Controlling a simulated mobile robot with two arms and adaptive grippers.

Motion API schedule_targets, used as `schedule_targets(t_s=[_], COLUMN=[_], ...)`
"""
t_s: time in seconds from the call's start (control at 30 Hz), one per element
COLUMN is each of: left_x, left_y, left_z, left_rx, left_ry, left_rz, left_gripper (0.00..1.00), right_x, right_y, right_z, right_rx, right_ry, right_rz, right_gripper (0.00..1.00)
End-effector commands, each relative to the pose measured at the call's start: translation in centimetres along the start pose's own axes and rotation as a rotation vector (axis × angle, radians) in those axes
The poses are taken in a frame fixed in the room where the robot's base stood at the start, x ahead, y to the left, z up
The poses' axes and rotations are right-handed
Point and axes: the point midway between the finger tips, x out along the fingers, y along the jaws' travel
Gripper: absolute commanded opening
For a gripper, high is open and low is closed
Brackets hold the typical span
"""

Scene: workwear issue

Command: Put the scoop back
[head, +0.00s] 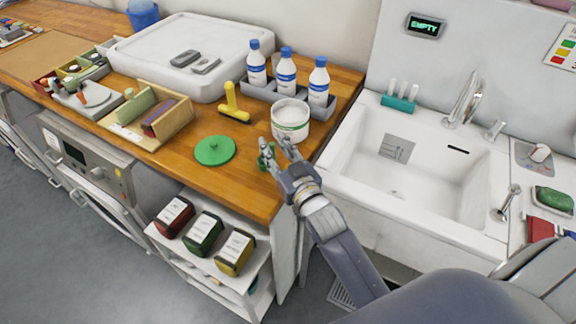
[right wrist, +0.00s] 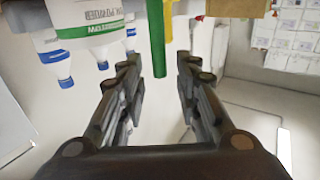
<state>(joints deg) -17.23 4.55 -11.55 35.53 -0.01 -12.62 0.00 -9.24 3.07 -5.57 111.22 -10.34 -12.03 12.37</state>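A green scoop (head: 267,157) is at the front of the wooden counter, largely hidden by my right gripper. In the right wrist view its green handle (right wrist: 157,38) extends between the fingers' lines, near the tips. My right gripper (head: 276,143) is open, its fingers spread on either side of the handle; no grip shows. A white tub with a green label (head: 291,122) stands just behind the gripper; it also shows at upper left in the right wrist view (right wrist: 95,22). A round green lid (head: 214,151) lies flat on the counter to the left. My left gripper is out of view.
Three white bottles with blue caps (head: 286,72) stand in a grey tray behind the tub. A yellow object (head: 234,105) and a wooden box (head: 150,118) are to the left. A white sink (head: 405,185) is at the right. Counter around the lid is clear.

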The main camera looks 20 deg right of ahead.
Motion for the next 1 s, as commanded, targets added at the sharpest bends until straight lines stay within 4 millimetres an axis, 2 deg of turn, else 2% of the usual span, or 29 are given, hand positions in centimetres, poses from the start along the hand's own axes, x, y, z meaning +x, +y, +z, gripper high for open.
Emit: schedule_targets(t_s=[0.3, 0.5, 0.7, 1.0], left_x=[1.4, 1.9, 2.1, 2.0], left_y=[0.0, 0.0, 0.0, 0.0], left_z=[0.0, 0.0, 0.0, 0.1], left_rx=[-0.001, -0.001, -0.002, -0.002], left_ry=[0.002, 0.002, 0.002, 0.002], left_rz=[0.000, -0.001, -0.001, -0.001], left_gripper=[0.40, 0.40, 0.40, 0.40], right_x=[-6.4, -9.0, -10.1, -10.2], right_y=[0.0, 0.0, 0.0, 0.0], right_z=[0.3, 0.2, 0.0, 0.0], right_rx=[0.001, 0.000, 0.000, 0.000], right_ry=[-0.002, -0.002, 0.000, 0.000], right_rz=[0.000, 0.000, 0.000, 0.000], right_gripper=[0.31, 0.31, 0.31, 0.31])
